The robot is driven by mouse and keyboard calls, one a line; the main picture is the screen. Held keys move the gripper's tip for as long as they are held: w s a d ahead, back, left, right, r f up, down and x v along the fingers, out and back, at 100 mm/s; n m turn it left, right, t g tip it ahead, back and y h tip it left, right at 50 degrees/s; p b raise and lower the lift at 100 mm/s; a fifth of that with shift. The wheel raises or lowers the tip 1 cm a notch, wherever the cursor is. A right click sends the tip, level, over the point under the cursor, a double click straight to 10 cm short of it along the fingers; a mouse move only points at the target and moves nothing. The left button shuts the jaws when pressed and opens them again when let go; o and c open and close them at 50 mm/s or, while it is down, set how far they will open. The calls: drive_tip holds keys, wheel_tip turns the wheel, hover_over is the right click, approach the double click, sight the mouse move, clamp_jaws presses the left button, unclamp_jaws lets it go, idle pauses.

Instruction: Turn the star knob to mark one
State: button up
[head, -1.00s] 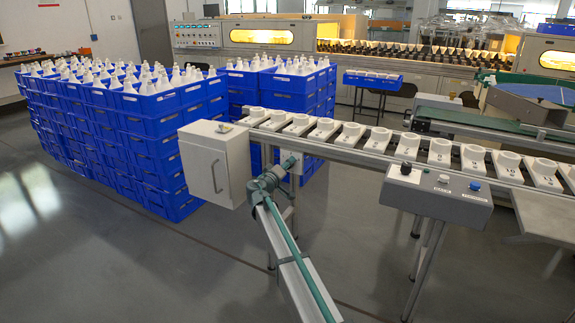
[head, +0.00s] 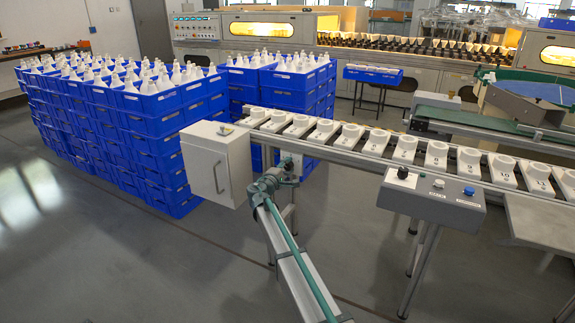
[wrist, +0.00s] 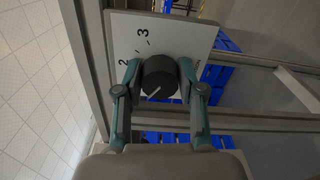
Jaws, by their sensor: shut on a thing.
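The star knob (wrist: 159,77), dark and round with a pale pointer line, sits on a white plate (wrist: 190,40) in the wrist view. The marks "2" and "3" show on the plate at upper left of the knob; mark one is not visible. The pointer line points to the lower left in the picture. My gripper (wrist: 159,82) is shut on the knob, with one finger on each side. In the head view my gripper (head: 284,168) is at a small white plate under the near end of the conveyor; the knob is hidden there.
The conveyor (head: 350,158) carries white numbered socket blocks above my gripper. A white cabinet (head: 216,165) stands close on the left. A grey control box (head: 430,200) with a black knob and buttons is on the right. Blue crates (head: 165,150) are stacked behind. The front floor is open.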

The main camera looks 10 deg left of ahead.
drive_tip(key=shift+n, duration=0.3)
drive_tip(key=o, duration=1.1)
drive_tip(key=shift+o, duration=0.2)
drive_tip(key=v, duration=1.2)
